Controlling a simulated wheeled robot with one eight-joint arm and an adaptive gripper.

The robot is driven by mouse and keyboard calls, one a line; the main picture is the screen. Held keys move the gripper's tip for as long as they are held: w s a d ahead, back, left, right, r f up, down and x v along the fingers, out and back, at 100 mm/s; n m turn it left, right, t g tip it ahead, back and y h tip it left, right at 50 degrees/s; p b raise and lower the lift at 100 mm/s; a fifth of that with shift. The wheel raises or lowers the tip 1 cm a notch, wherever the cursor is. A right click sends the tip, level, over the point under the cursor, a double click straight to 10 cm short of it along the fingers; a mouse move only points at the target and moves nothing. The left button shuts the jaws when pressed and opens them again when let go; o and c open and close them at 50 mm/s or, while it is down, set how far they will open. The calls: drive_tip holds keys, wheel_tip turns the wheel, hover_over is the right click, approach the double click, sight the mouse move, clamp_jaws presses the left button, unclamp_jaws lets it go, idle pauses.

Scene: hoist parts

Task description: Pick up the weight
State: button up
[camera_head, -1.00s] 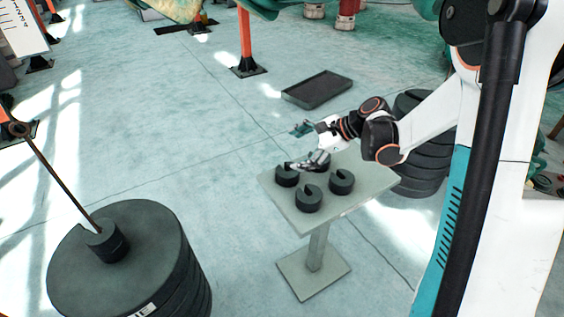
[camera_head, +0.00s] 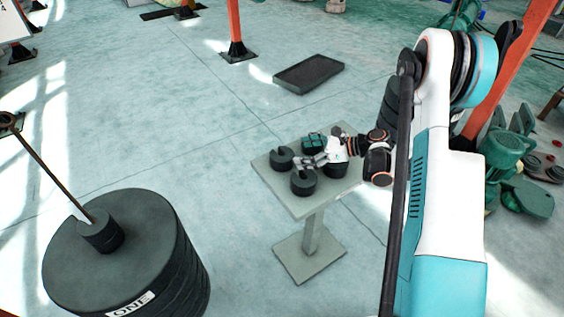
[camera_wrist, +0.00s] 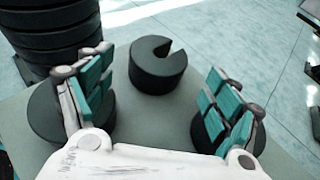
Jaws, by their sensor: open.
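Several dark, round, slotted weights stand on a small grey pedestal table (camera_head: 285,192) in the head view. One is at the left (camera_head: 281,159) and one at the front (camera_head: 303,183); others are partly hidden by my gripper (camera_head: 309,152). My gripper is low over the table, open and empty. In the wrist view, one slotted weight (camera_wrist: 158,68) lies ahead, centred between the spread teal-padded fingers (camera_wrist: 160,90) and apart from them. Two more weights sit partly under the left finger (camera_wrist: 45,118) and right finger (camera_wrist: 208,138). Which weight is meant cannot be told.
A large stack of dark discs (camera_head: 105,260) with a slanted rod (camera_head: 55,178) stands front left. Another disc stack (camera_wrist: 50,35) rises close to the table in the wrist view. A dark tray (camera_head: 309,73) lies on the floor behind. Floor left of the table is clear.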

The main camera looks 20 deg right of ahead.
sight(282, 153)
drive_tip(key=b+x, duration=0.2)
drive_tip(key=x, duration=0.6)
drive_tip(key=shift+w+a+f, duration=0.2)
drive_tip(key=shift+a+f, duration=0.05)
drive_tip(key=shift+r, duration=0.15)
drive_tip(key=c, duration=1.9)
drive_tip(key=shift+r, duration=0.1)
wheel_tip(282, 153, up, 20)
drive_tip(key=p, duration=0.6)
drive_tip(key=shift+p, duration=0.4)
